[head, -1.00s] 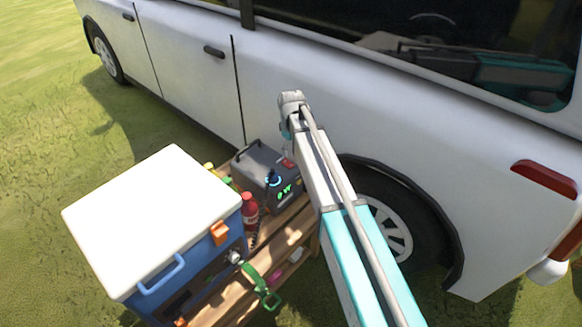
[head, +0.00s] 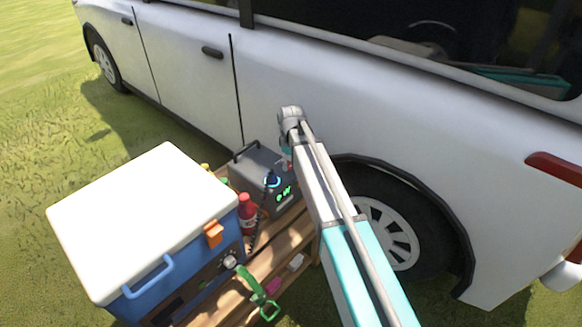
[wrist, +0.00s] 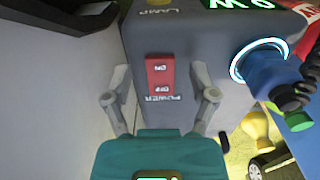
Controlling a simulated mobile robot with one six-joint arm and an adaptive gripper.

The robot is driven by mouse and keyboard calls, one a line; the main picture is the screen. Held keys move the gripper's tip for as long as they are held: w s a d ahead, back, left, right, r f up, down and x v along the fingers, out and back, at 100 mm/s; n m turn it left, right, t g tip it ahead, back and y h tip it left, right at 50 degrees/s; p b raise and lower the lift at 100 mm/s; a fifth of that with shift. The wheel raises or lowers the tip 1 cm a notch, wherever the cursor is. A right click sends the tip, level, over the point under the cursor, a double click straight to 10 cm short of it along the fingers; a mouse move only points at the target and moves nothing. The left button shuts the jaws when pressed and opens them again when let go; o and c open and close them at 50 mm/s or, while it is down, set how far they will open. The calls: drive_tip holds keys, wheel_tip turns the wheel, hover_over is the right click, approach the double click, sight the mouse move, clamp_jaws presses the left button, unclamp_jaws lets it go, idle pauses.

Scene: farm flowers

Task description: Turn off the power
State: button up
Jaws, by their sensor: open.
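The grey power box (head: 262,166) stands on the wooden rack beside the white car, its display lit green. In the wrist view the grey power box (wrist: 212,65) fills the middle, upside down. Its red power switch (wrist: 159,76) carries ON and OFF marks, with the POWER label beside it. My gripper (wrist: 161,96) is open and empty, its two fingers on either side of the switch. Whether they touch the box I cannot tell. In the head view my arm hides part of the box's right side, and the fingers are not clear there.
A blue plug (wrist: 268,72) with a glowing ring sits in the box's face. A blue cooler (head: 150,230) with a white lid, a red bottle (head: 248,212) and a green strap (head: 252,284) share the rack (head: 290,242). The white car (head: 330,85) stands close behind.

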drive_tip(key=shift+f, duration=0.2)
clamp_jaws()
idle(0.4)
drive_tip(key=shift+w, duration=0.1)
drive_tip(key=shift+w+a+r+g+h, duration=0.1)
drive_tip(key=shift+w+a+g+h, duration=0.1)
drive_tip(key=shift+g+h, duration=0.45)
drive_tip(key=shift+s+r+g+h, duration=0.1)
drive_tip(key=shift+g+h, duration=0.15)
drive_tip(key=shift+h, duration=0.3)
unclamp_jaws()
